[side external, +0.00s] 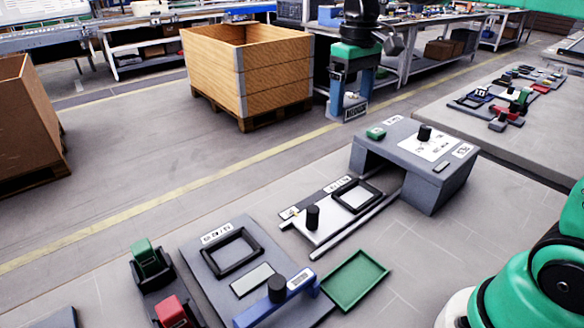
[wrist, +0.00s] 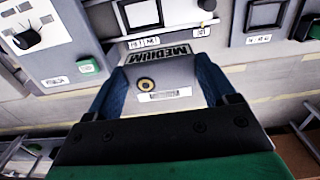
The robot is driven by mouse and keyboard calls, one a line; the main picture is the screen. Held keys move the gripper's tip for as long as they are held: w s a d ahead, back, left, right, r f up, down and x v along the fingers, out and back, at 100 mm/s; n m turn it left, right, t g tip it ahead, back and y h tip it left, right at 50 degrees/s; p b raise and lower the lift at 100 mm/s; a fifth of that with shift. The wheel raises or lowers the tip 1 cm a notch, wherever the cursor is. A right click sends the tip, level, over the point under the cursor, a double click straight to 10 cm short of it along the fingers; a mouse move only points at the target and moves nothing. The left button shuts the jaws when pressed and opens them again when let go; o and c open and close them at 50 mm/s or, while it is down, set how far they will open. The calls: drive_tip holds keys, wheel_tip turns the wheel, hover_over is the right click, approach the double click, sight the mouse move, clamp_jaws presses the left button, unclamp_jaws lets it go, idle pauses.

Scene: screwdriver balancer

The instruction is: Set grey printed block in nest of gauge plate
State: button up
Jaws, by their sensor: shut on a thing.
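My gripper (side external: 350,100) hangs in the air behind the bridge-shaped fixture in the side view, its blue fingers shut on the grey printed block (side external: 355,114). In the wrist view the block (wrist: 176,78) sits between the fingers (wrist: 158,86), showing the word MEDIUM, a brass-coloured ring and a white label. A grey plate (side external: 200,262) at the front has a square black-framed nest (side external: 233,252), which looks empty. A second black frame (side external: 357,195) lies on a pale sliding plate (side external: 325,226) and also looks empty. I cannot tell which is the gauge plate.
The grey bridge fixture (side external: 370,160) with a black knob stands right of the sliding plate. A green tray (side external: 355,281), a blue-handled part (side external: 300,282) and a holder with green and red blocks (side external: 160,285) are in front. A wooden crate (side external: 215,85) stands behind.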

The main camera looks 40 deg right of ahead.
drive_tip(key=w+a+f, duration=0.1)
drive_tip(key=a+f, duration=0.5)
drive_tip(key=a, duration=0.6)
drive_tip(key=w+a+f, duration=0.1)
drive_tip(key=a+f, duration=0.6)
drive_tip(key=a, duration=0.4)
drive_tip(key=shift+f, duration=2.75)
drive_tip(key=o, duration=1.3)
drive_tip(key=shift+r, duration=2.8)
drive_tip(key=shift+s+r, duration=0.1)
drive_tip(key=shift+r, duration=2.4)
